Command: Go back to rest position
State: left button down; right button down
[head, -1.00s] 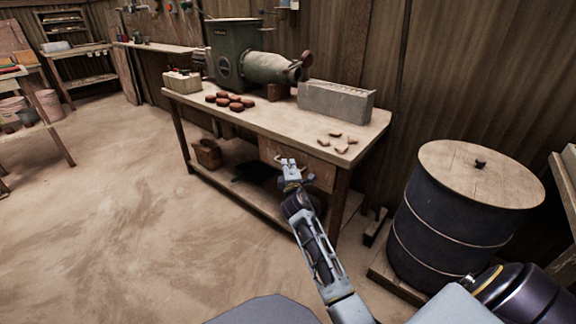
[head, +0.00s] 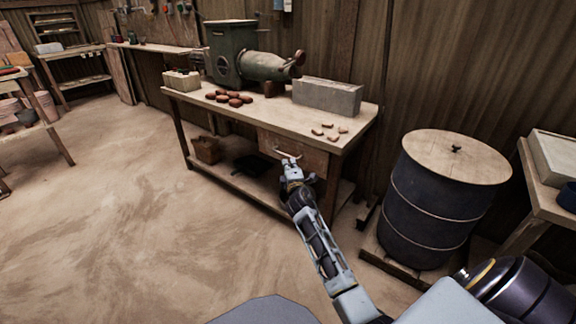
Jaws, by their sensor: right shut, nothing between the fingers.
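My right gripper (head: 290,164) is shut and empty. It shows in front of the workbench (head: 262,117), near the handle of the drawer (head: 300,152) under its top. I cannot tell whether it touches the drawer. My right arm comes in from the bottom right. My left gripper is not in view.
The workbench bears a green machine (head: 223,52), several reddish-brown lumps (head: 234,102), a grey block (head: 327,96), several small pieces (head: 331,136) and a light box (head: 181,80). A dark drum (head: 436,205) with a wooden lid stands right. The floor (head: 110,220) at left is clear.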

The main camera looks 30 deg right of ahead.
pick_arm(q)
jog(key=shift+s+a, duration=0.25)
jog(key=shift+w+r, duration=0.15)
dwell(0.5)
